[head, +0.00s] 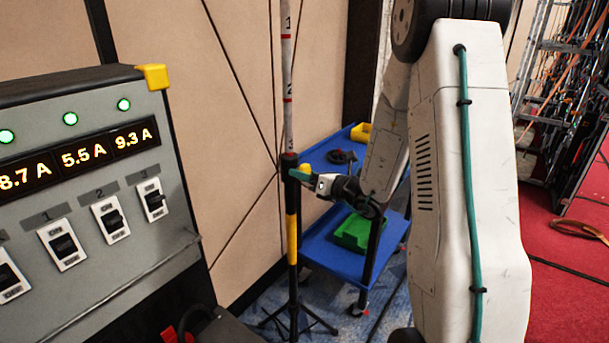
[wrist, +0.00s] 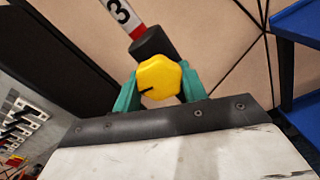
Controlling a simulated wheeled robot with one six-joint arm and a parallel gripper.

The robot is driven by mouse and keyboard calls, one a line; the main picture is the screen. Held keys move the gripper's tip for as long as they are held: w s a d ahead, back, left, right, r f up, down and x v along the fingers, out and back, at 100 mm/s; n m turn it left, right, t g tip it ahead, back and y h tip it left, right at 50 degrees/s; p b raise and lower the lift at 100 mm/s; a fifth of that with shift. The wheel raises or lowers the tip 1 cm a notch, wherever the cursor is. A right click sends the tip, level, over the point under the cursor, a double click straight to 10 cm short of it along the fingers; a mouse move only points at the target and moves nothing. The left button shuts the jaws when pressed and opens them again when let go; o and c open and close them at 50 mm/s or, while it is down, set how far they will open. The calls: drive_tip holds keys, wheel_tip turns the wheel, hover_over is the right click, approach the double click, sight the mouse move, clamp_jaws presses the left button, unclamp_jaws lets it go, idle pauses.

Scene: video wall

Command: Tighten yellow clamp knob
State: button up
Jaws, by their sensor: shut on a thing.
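The yellow clamp knob (wrist: 160,77) shows in the wrist view, with a dark pointer line on its face. It sits at the black clamp collar (wrist: 153,43) on a stand pole (head: 288,80) that is white with red marks and numbers. My gripper (wrist: 158,92) has its green fingers on both sides of the knob, shut on it. In the head view my gripper (head: 300,175) reaches the pole from the right at the collar, and only a small part of the knob (head: 305,169) shows above the fingers.
A blue cart (head: 335,258) with a green bin (head: 355,232) and a yellow bin (head: 362,132) stands behind my arm. A switch panel (head: 90,190) with lit current readouts fills the left. The tripod legs (head: 297,316) spread on the floor. A panelled wall (head: 235,90) is behind the pole.

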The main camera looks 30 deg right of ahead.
drive_tip(key=o, duration=1)
drive_tip(key=shift+d, duration=0.1)
drive_tip(key=shift+v, duration=3.9)
